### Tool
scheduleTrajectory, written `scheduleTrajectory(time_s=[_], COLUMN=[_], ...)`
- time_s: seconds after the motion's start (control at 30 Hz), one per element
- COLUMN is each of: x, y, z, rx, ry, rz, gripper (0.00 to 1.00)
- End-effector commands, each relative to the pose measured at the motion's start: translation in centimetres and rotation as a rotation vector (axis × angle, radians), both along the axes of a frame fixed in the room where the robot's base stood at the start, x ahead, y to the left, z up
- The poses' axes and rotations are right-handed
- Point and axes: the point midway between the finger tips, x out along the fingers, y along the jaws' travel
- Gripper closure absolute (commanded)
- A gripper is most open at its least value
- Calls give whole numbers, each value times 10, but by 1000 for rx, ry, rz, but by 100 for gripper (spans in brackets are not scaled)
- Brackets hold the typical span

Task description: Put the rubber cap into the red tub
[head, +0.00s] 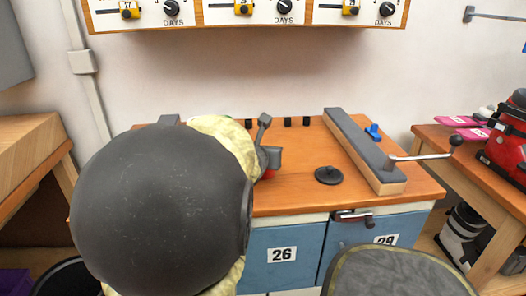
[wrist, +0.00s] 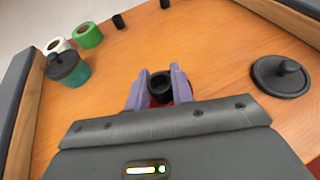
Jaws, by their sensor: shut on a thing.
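My gripper (wrist: 159,88) is shut on a small black rubber cap (wrist: 161,82) held between its two grey-purple fingers. In the head view my gripper (head: 268,158) is over the bench, partly behind my own arm, and the cap in it cannot be made out. A red thing, seemingly the red tub (head: 269,173), shows just below the gripper. Red also shows around the fingers in the wrist view. Most of the tub is hidden, so I cannot tell whether the cap is above it or inside it.
A black knobbed disc (head: 328,176) lies right of the gripper. A long grey-topped bar (head: 362,150) with a crank stands farther right. Small black pieces (head: 288,122) stand at the back. A lidded teal jar (wrist: 72,72) and a green roll (wrist: 88,35) are at left.

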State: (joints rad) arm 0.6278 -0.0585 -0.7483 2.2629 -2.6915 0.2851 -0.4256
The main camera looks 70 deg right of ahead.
Motion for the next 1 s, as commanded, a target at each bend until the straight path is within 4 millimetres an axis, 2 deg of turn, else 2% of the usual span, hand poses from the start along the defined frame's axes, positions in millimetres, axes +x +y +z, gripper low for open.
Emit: scheduleTrajectory(time_s=[0.27, 0.3, 0.4, 0.43, 0.77, 1.0], x=[0, 0, 0, 0, 0, -1], y=[0, 0, 0, 0, 1, 15], z=[-1, -1, -1, -1, 0, 10], rx=[0, 0, 0, 0, 0, 0], ry=[0, 0, 0, 0, 0, -3], rz=[0, 0, 0, 0, 0, -1], gripper=[98, 75, 55, 51, 51, 51])
